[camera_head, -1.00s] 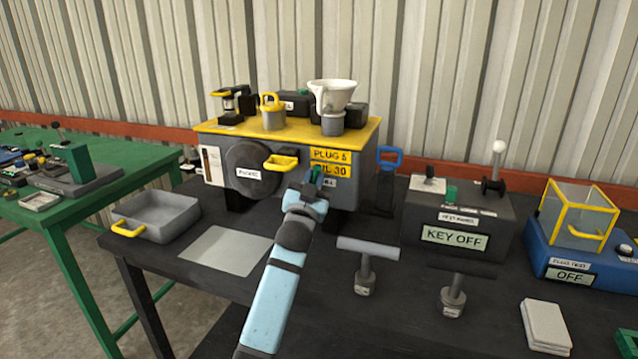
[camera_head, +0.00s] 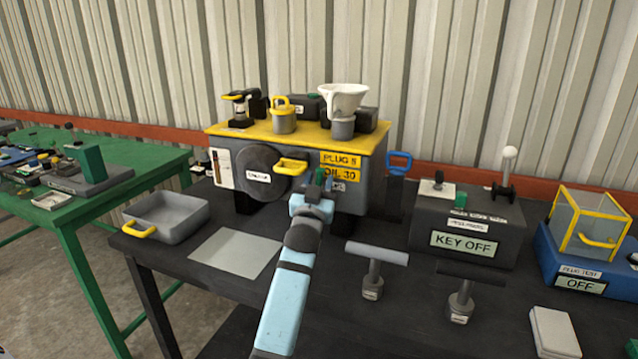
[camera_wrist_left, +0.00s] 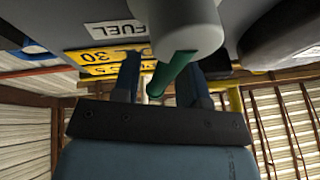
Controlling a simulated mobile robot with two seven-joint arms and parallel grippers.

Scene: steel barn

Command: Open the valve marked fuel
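The fuel valve shows close up in the left wrist view as a grey round body (camera_wrist_left: 185,25) with a green lever (camera_wrist_left: 174,72). A white label reading FUEL (camera_wrist_left: 121,30) is beside it, upside down in this view. In the head view my left gripper (camera_head: 319,183) is at the front of the grey engine, below its yellow plates, and mostly hides the valve. In the wrist view my left gripper (camera_wrist_left: 160,84) has its two fingers apart, one on each side of the lever. A gap shows between the left finger and the lever. My right gripper is not in view.
The engine has a yellow top (camera_head: 300,140) with a white funnel (camera_head: 343,98) and a yellow handle (camera_head: 291,165) near my gripper. A grey tray (camera_head: 168,215) is on the left. A KEY OFF box (camera_head: 466,235) and T-handled tools (camera_head: 375,270) are to the right.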

